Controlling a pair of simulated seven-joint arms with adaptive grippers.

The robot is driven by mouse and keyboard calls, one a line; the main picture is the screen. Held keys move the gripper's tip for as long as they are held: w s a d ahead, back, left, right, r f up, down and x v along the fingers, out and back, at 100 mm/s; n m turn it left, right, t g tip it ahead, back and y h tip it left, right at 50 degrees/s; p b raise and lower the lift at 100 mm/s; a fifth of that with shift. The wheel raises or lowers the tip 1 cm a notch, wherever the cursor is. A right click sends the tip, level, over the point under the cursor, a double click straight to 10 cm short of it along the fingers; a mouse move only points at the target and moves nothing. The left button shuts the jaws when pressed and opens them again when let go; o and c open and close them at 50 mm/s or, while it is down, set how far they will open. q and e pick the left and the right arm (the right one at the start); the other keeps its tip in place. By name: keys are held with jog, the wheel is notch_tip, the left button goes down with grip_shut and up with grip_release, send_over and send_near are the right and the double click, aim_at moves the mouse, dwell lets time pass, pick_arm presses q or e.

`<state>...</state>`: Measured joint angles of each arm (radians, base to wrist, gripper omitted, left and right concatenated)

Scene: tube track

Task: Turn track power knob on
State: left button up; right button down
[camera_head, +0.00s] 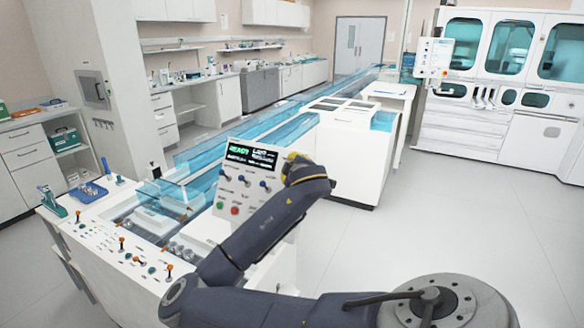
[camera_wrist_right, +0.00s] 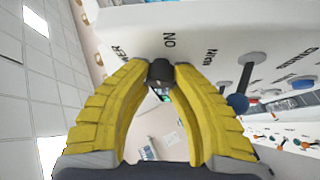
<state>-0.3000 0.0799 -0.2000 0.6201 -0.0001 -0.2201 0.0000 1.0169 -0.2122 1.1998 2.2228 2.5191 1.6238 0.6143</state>
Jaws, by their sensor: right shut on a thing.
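The control panel (camera_head: 233,190) stands tilted on the white track bench, with a lit screen, several toggle switches, and red and green buttons. My right gripper (camera_head: 293,158) is at the panel's right edge, partly hidden behind its own wrist. In the right wrist view its yellow fingers (camera_wrist_right: 161,72) are shut on the black power knob (camera_wrist_right: 160,69), at the white panel face (camera_wrist_right: 215,25). Lettering "NO" shows above the knob. The knob is hidden in the head view. My left gripper is not in view.
A blue-covered tube track (camera_head: 250,140) runs back from the bench. A lower switch board (camera_head: 110,245) with orange-tipped levers lies at the front left. A blue lever (camera_wrist_right: 238,103) sits right of the gripper in the wrist view. The floor to the right (camera_head: 450,225) is clear.

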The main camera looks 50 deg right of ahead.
jog(key=shift+w, duration=0.1)
dwell(0.4)
jog(key=c, duration=1.1)
grip_release()
jog(key=v, duration=0.7)
jog(key=shift+a, duration=0.2)
jog(key=shift+s+d, duration=0.1)
jog(key=shift+s, duration=0.15)
